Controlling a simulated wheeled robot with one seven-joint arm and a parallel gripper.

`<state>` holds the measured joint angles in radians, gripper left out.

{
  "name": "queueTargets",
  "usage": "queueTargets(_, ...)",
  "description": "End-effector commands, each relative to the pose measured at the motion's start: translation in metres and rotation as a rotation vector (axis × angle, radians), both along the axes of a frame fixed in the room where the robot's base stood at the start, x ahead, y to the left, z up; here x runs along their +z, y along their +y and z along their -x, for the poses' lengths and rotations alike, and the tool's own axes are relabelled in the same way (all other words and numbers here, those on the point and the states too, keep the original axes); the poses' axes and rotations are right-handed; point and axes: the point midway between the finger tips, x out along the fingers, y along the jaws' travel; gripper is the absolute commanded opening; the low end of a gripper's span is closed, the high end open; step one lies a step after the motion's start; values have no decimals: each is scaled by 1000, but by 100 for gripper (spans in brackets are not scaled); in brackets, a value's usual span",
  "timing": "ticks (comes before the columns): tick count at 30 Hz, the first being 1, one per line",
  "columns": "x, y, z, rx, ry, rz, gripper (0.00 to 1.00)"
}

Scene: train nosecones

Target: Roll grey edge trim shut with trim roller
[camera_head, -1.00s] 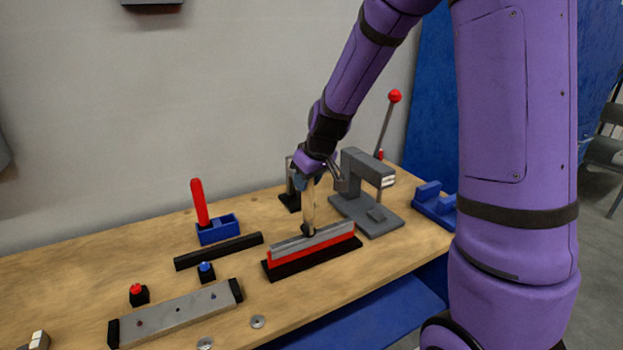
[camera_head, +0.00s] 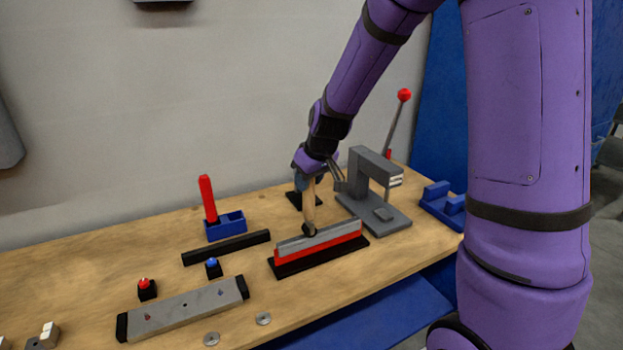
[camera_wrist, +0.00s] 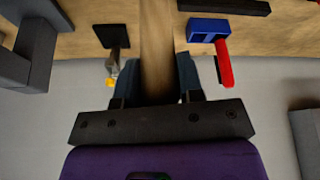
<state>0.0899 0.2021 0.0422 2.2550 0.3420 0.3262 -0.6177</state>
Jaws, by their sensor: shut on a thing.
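The grey edge trim (camera_head: 325,237) lies along the top of a red strip (camera_head: 320,249) on a black base (camera_head: 288,271), near the front of the bench. My gripper (camera_head: 309,180) is shut on the wooden handle of the trim roller (camera_head: 309,208), which stands nearly upright. The roller's dark lower end meets the trim left of its middle; whether it presses on it I cannot tell. In the wrist view the wooden handle (camera_wrist: 157,50) runs between my gripper's fingers (camera_wrist: 158,85), and the roller's lower end is out of sight.
A grey lever press (camera_head: 372,190) with a red knob stands just right of my gripper. A blue holder (camera_head: 225,228) with a red-handled tool (camera_head: 208,197), a black bar (camera_head: 226,247) and a grey plate (camera_head: 182,308) are to the left. A blue block (camera_head: 440,205) is far right.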

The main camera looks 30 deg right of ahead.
Motion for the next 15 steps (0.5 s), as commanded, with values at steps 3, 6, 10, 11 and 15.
queueTargets(3,-1,7,1,3,2,-1,8)
queueTargets(6,-1,11,1,2,3,-2,8)
queueTargets(10,0,17,1,3,2,-1,8)
queueTargets(11,0,17,1,3,2,-1,8)
queueTargets(15,0,20,1,2,3,-2,8)
